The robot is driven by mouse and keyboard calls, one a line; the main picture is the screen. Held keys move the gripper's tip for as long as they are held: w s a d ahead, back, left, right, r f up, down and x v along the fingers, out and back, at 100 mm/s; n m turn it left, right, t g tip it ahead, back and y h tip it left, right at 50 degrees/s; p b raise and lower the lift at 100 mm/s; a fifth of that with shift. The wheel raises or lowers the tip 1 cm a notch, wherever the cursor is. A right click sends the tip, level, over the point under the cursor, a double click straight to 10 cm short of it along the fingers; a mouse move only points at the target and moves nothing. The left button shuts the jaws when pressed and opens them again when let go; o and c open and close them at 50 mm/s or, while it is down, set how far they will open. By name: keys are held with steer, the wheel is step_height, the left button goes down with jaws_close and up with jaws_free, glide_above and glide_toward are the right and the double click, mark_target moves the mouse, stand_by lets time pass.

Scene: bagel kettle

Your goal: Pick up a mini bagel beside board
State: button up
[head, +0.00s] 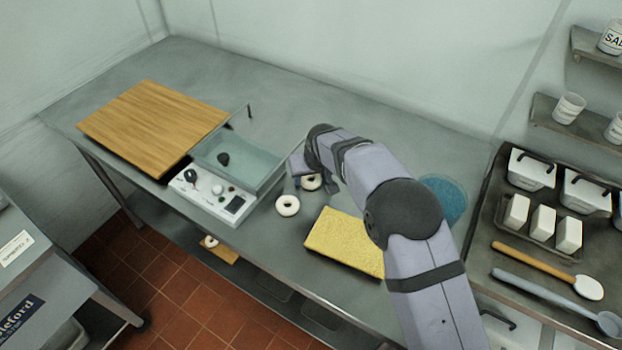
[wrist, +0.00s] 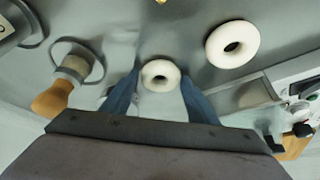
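Two white mini bagels lie on the steel table between the water bath and the yellow board (head: 345,243). The nearer bagel (head: 288,205) is in full view; the other bagel (head: 311,183) is partly hidden by my gripper (head: 312,182). In the wrist view, one bagel (wrist: 160,66) shows between the tips of my gripper (wrist: 160,82). The blue fingers stand apart with a small gap on either side of it; I cannot tell how high they are above the table. Another bagel (wrist: 214,47) lies outside the fingers, up and to the right.
The clear water bath (head: 258,168) with its white control panel (head: 212,200) stands left of the bagels. A wooden board (head: 150,120) lies farther left. A blue round item (head: 446,198) and a tray with white containers (head: 533,168) are right. A wooden handle (wrist: 52,98) shows in the wrist view.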

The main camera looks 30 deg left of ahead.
steer(key=shift+c, duration=1.4)
steer(key=shift+r, duration=0.15)
